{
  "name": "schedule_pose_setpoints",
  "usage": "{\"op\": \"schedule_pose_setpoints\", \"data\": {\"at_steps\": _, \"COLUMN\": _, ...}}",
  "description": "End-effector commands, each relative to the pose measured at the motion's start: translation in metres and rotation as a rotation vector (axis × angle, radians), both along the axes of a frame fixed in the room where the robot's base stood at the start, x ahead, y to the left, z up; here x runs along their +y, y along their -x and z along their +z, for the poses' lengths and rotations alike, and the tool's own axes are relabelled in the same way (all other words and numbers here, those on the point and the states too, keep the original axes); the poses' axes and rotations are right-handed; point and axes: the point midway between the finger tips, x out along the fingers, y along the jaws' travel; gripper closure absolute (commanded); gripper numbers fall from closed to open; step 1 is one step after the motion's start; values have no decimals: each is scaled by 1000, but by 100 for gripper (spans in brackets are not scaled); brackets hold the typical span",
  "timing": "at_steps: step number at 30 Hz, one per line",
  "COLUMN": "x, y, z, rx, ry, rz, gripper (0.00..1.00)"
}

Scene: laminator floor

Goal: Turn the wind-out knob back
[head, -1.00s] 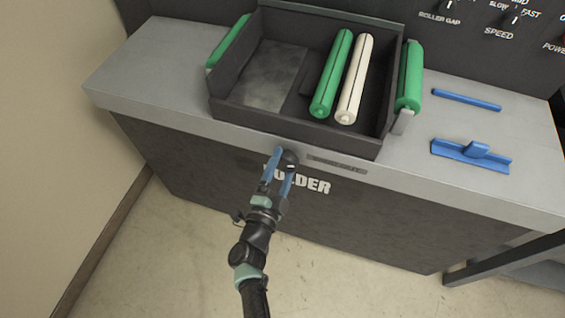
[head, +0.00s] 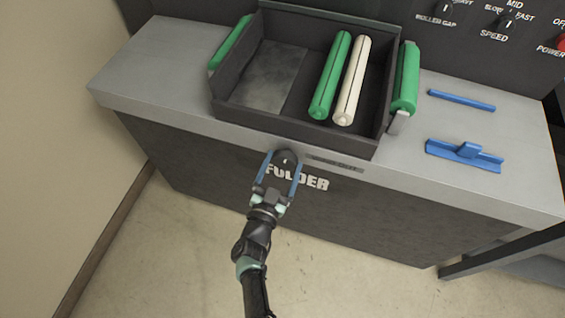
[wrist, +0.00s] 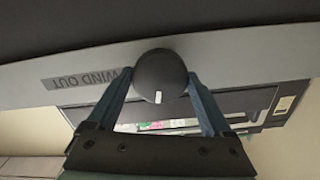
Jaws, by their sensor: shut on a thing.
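The wind-out knob (head: 287,155) is a round dark knob with a short white pointer mark, on the front edge of the grey counter. In the wrist view the knob (wrist: 158,70) fills the space between my two blue fingers, and its white mark points down toward my palm. My gripper (head: 284,160) is shut on the knob, one finger on each side. The label plate (wrist: 85,79) beside the knob reads WIND OUT, upside down in the wrist view.
A dark tray (head: 300,129) with green and white rollers stands on the counter (head: 140,75) above the knob. Blue parts (head: 464,154) lie at the right. The cabinet front (head: 360,215) is lettered FOLDER. The floor in front is clear.

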Motion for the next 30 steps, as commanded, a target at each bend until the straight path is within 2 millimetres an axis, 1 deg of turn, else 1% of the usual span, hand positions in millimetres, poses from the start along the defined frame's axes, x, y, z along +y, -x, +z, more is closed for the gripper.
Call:
{"op": "schedule_pose_setpoints", "data": {"at_steps": 6, "x": 1, "y": 0, "z": 0, "rx": 42, "ry": 128, "rz": 1, "gripper": 71}}
{"op": "schedule_pose_setpoints", "data": {"at_steps": 12, "x": 0, "y": 1, "z": -1, "rx": 66, "ry": 196, "rz": 0, "gripper": 71}}
{"op": "schedule_pose_setpoints", "data": {"at_steps": 29, "x": 0, "y": 1, "z": -1, "rx": 76, "ry": 230, "rz": 0, "gripper": 71}}
{"op": "schedule_pose_setpoints", "data": {"at_steps": 30, "x": 0, "y": 1, "z": -1, "rx": 76, "ry": 230, "rz": 0, "gripper": 14}}
